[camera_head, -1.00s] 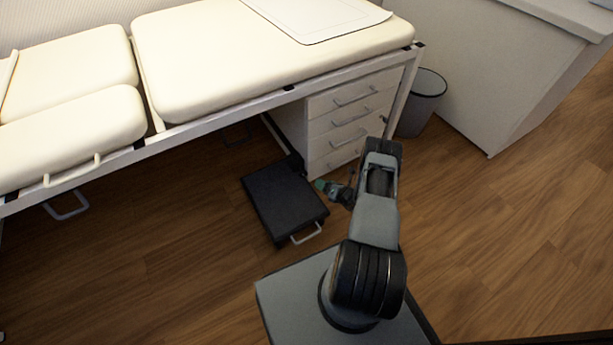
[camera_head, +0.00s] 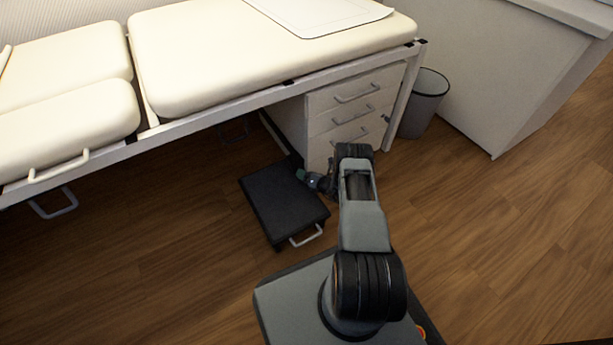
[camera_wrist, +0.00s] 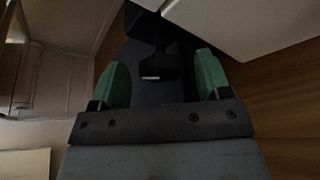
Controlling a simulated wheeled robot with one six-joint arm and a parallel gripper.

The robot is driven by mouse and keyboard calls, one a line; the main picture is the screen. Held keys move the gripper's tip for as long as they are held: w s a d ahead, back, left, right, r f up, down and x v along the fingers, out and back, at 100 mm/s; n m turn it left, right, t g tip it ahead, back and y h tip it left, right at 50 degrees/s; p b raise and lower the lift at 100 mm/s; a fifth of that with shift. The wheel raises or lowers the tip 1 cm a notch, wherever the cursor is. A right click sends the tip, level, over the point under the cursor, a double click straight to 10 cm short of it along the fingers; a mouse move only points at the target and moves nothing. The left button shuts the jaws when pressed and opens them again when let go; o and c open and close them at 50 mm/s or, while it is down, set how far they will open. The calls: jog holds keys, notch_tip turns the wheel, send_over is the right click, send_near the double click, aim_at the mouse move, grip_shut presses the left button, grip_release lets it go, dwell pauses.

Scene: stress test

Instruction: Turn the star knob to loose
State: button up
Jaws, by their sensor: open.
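In the wrist view a dark, blocky knob-like part (camera_wrist: 150,68) with a small pale mark shows between my fingers; I take it for the star knob, but its lobes are too dark to make out. My gripper (camera_wrist: 160,66) is open, with one green fingertip on each side of that part and a visible gap on both sides. In the head view my gripper (camera_head: 306,177) is low, by the far right edge of a black box (camera_head: 270,195) on the floor; the knob is not clear there.
A white drawer cabinet (camera_head: 345,105) stands just behind my gripper, under the cream padded couch (camera_head: 230,65). A grey bin (camera_head: 425,100) stands right of it. The black box has a pale handle (camera_head: 306,236) in front. Wooden floor to the right is clear.

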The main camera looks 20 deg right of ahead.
jog(key=c, duration=0.9)
jog(key=n+h, duration=0.1)
jog(key=n, duration=0.1)
jog(key=n+h, duration=0.2)
jog(key=shift+a+r+p, duration=0.15)
jog(key=shift+a+p, duration=0.15)
jog(key=shift+a, duration=0.05)
jog(key=n+h, duration=0.1)
jog(key=n, duration=0.1)
jog(key=n+h, duration=0.1)
jog(key=n, duration=0.1)
jog(key=shift+a+h+b, duration=0.25)
jog(key=shift+h+b, duration=0.05)
jog(key=shift+b, duration=0.1)
dwell(0.4)
jog(key=o, duration=0.9)
